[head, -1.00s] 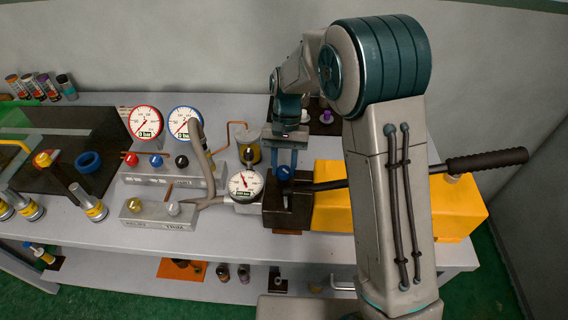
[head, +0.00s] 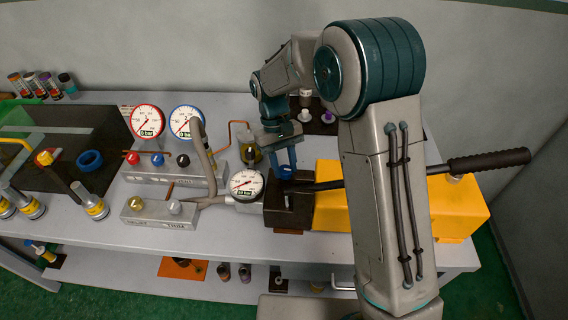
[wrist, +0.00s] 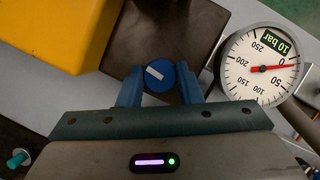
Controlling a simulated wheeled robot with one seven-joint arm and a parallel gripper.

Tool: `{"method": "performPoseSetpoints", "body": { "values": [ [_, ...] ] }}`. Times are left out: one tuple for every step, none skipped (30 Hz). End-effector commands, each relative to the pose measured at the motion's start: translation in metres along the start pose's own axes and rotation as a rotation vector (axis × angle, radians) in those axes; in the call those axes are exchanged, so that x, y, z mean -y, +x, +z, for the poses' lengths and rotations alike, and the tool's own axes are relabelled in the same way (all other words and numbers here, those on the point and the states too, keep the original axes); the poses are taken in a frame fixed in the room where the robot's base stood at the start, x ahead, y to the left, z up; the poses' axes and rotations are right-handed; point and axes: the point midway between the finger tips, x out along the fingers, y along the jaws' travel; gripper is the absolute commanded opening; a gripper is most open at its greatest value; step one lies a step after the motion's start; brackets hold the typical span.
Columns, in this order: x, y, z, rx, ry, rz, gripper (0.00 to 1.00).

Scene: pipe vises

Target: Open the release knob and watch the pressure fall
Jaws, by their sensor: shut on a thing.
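The blue release knob (wrist: 160,75) with a white mark sits on the dark pump block (wrist: 165,32). My gripper (wrist: 159,84) is shut on the knob, one blue finger on each side of it. In the head view my gripper (head: 286,172) comes down from above onto the block (head: 289,211), and its fingers hide most of the knob. The pump's pressure gauge (head: 245,186) stands just left of the block. In the wrist view the gauge (wrist: 262,64) reads 10 bar, its red needle close to 0.
The yellow pump body (head: 340,208) with its black-gripped lever (head: 488,161) lies to the right of the block. A manifold with red and blue gauges (head: 147,121) stands at the left. A grey hose (head: 204,150) arches between them. Bare bench top shows along the front edge.

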Motion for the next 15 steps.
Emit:
{"method": "performPoseSetpoints", "body": {
  "values": [
    [0.0003,-0.0018,-0.0008,-0.006,-0.003,0.001,0.09],
    [0.0003,-0.0018,-0.0008,-0.006,-0.004,0.002,0.09],
    [0.0003,-0.0018,-0.0008,-0.006,-0.005,0.002,0.09],
    [0.0003,-0.0018,-0.0008,-0.006,-0.005,0.002,0.09],
    [0.0003,-0.0019,-0.0008,-0.006,-0.005,0.002,0.09],
    [0.0003,-0.0019,-0.0008,-0.006,-0.005,0.002,0.09],
    [0.0003,-0.0019,-0.0008,-0.006,-0.005,0.002,0.09],
    [0.0003,-0.0019,-0.0008,-0.006,-0.005,0.002,0.09],
    [0.0003,-0.0019,-0.0008,-0.006,-0.005,0.002,0.09],
    [0.0003,-0.0019,-0.0009,-0.006,-0.004,0.002,0.09],
    [0.0003,-0.0019,-0.0009,-0.006,-0.004,0.002,0.09],
    [0.0003,-0.0019,-0.0009,-0.007,-0.004,0.002,0.37],
    [0.0003,-0.0019,-0.0009,-0.006,-0.004,0.002,0.46],
    [0.0003,-0.0017,-0.0008,-0.006,-0.004,0.001,0.54],
    [0.0003,-0.0016,-0.0007,-0.005,-0.004,0.001,0.54]
  ]
}}
